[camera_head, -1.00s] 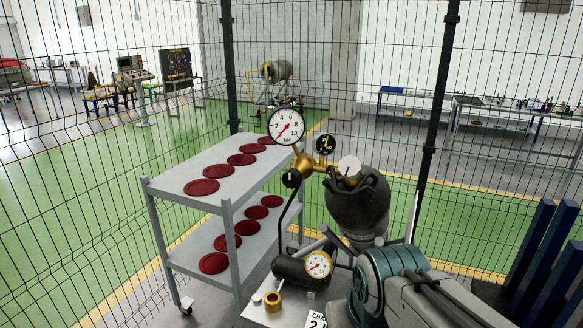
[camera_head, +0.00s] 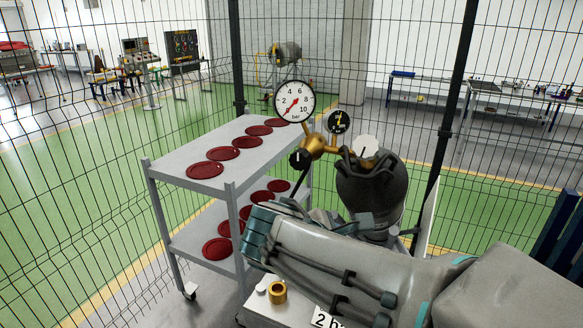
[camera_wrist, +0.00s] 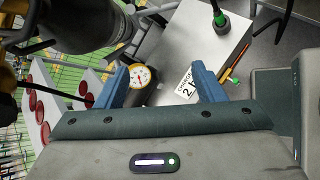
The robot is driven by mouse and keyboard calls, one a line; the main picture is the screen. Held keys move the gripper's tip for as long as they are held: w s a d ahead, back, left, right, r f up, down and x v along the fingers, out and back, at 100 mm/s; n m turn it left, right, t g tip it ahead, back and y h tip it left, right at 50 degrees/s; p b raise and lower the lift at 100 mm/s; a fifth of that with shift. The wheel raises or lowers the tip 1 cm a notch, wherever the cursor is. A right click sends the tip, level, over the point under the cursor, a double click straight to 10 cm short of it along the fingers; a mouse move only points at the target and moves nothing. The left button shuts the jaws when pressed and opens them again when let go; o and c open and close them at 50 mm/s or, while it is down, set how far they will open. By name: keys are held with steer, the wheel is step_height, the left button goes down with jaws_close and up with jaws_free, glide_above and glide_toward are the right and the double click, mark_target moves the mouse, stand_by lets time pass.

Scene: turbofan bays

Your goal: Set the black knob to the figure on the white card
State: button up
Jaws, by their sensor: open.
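The black knob (camera_head: 300,158) with a white mark sits at the left of the brass regulator (camera_head: 314,145). The white card (camera_head: 325,318) is cut by the bottom edge of the head view; a "2" shows on it. In the wrist view the card (camera_wrist: 186,88) reads "CHARGE" and "2 b", partly hidden by a finger. My gripper (camera_wrist: 160,68) is open and empty, its blue fingers spread above the bench with the card. In the head view it is below the knob, apart from it. The large bar gauge (camera_head: 294,101) has a red needle pointing lower left.
A black dial (camera_head: 338,121) and a white round disc (camera_head: 365,147) are right of the regulator, by a dark vessel (camera_head: 370,195). A grey trolley (camera_head: 190,150) with red discs stands left. Wire fencing surrounds the area.

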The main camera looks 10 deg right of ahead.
steer(key=w+a+r+n+t+h+b, duration=0.1)
steer(key=w+a+r+n+t+h, duration=0.15)
steer(key=w+a+n+t, duration=0.35)
steer(key=n+t+b, duration=0.2)
steer(key=n+t, duration=0.1)
steer(key=n, duration=0.6)
glide_toward(298, 162)
steer(key=p+x, duration=0.3)
steer(key=x, duration=0.8)
steer(key=shift+w+r, duration=0.1)
steer(key=shift+w, duration=0.05)
steer(key=c, duration=1)
